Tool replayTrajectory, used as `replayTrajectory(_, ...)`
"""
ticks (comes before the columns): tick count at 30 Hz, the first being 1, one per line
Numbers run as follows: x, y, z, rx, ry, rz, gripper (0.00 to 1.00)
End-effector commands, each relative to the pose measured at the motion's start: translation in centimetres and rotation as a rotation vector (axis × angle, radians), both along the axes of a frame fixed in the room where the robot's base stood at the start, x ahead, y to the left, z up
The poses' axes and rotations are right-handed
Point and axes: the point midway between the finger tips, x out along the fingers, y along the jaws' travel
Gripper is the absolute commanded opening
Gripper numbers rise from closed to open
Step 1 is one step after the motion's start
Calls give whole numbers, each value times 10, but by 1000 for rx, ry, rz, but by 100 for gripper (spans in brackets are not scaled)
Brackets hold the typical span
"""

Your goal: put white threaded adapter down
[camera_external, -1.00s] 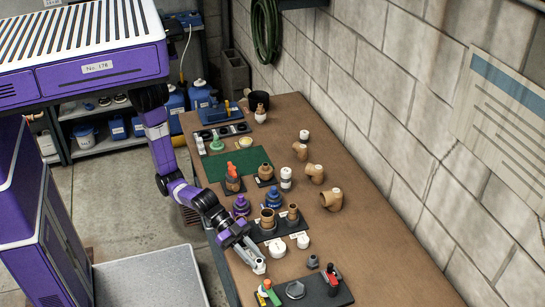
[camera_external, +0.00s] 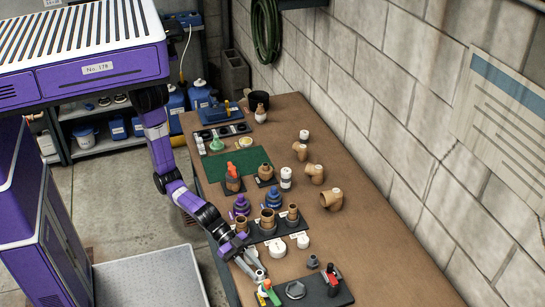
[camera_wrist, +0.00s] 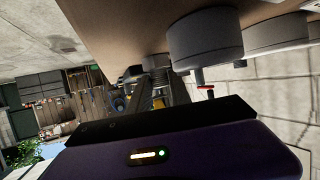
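My gripper (camera_external: 254,270) is low over the near end of the brown workbench, pointing down and to the right. A small pale piece (camera_external: 260,275), possibly the white threaded adapter, shows at its fingertips; whether it is held or only touching is unclear. In the wrist view my fingers (camera_wrist: 157,88) stand somewhat apart, with a dark, ridged shape at their tips, too shadowed to identify. Two white round fittings (camera_external: 277,247) (camera_external: 303,241) sit on the bench just behind and right of my gripper.
A dark tray (camera_external: 318,290) with a grey hex nut and red-handled valve lies right of my gripper. A green-handled valve (camera_external: 266,292) is very close in front. Brown fittings (camera_external: 267,219) stand on a black holder behind. The bench's right side (camera_external: 375,245) is clear.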

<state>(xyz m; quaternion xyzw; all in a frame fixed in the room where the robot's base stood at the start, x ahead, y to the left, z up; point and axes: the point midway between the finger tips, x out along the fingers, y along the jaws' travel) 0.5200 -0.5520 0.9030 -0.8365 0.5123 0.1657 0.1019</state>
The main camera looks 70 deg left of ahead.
Motion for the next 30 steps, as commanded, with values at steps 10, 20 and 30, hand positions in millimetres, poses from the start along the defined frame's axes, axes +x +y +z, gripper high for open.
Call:
replayTrajectory(10,0,0,0,1,0,0,45)
replayTrajectory(20,-10,21,11,2,1,0,45)
replayTrajectory(30,-38,77,38,1,2,2,45)
